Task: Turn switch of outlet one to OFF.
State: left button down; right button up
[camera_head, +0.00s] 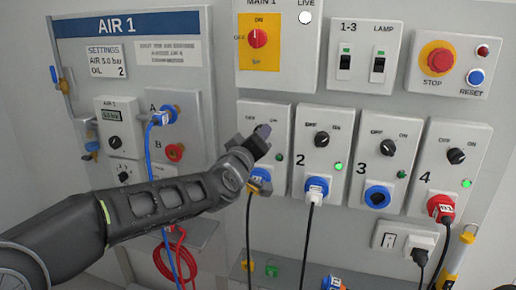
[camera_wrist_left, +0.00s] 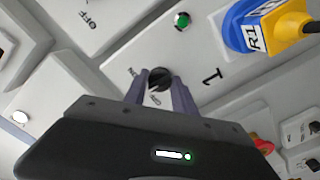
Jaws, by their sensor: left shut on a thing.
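The outlet one panel (camera_head: 282,113) is at the middle left of the wall board in the head view. My left gripper (camera_head: 263,134) is in front of its switch and hides it there. In the left wrist view the black round switch (camera_wrist_left: 160,76) of outlet one sits between the two fingers of my left gripper (camera_wrist_left: 160,92), which is shut on it. The exact angle of its pointer is hard to read. My right gripper is not in view.
The switches of outlet two (camera_head: 322,139), outlet three (camera_head: 388,147) and outlet four (camera_head: 456,156) stand in a row to the right. The main switch (camera_head: 257,38) is above. A blue hose (camera_head: 149,160) hangs behind my left arm. Black cables hang below the outlets.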

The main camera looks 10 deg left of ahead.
pick_arm(q)
jog(key=shift+n+b, duration=2.65)
jog(key=shift+n, duration=2.15)
jog(key=c, duration=1)
grip_release()
jog(key=shift+s, duration=0.1)
